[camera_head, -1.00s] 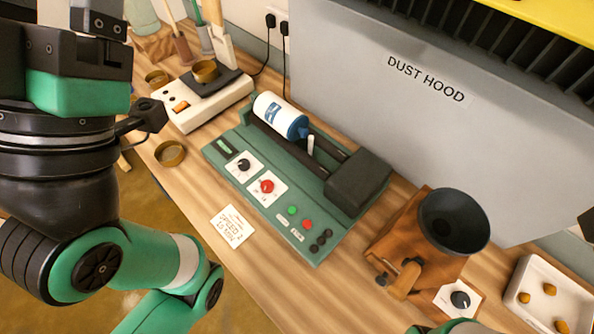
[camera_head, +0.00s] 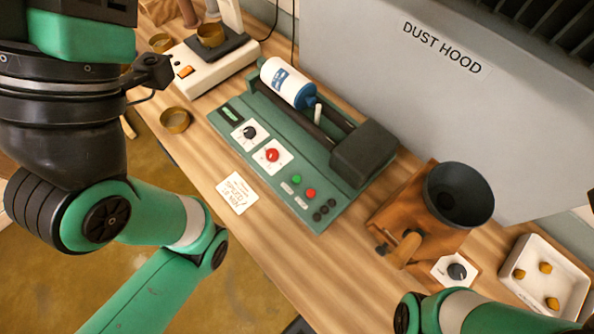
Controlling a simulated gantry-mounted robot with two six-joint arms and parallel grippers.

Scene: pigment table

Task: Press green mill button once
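The green mill (camera_head: 240,160) lies on the wooden table in the middle of the view. Its small round green button (camera_head: 296,179) is in plain sight on the front panel, just up and left of a small red button (camera_head: 310,193). A white jar with a blue lid (camera_head: 288,83) lies on the mill's rollers. Nothing touches the green button. My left arm fills the left side, with its wrist at the upper left; its fingertips are outside the view. My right arm shows only as a green link at the lower right, and its gripper is not in view.
A grinder with a dark hopper (camera_head: 458,194) stands right of the mill, and a white tray (camera_head: 571,268) with orange lumps is further right. A scale (camera_head: 200,78) is at the back left. The grey dust hood (camera_head: 400,90) stands behind. A paper note (camera_head: 237,194) lies in front.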

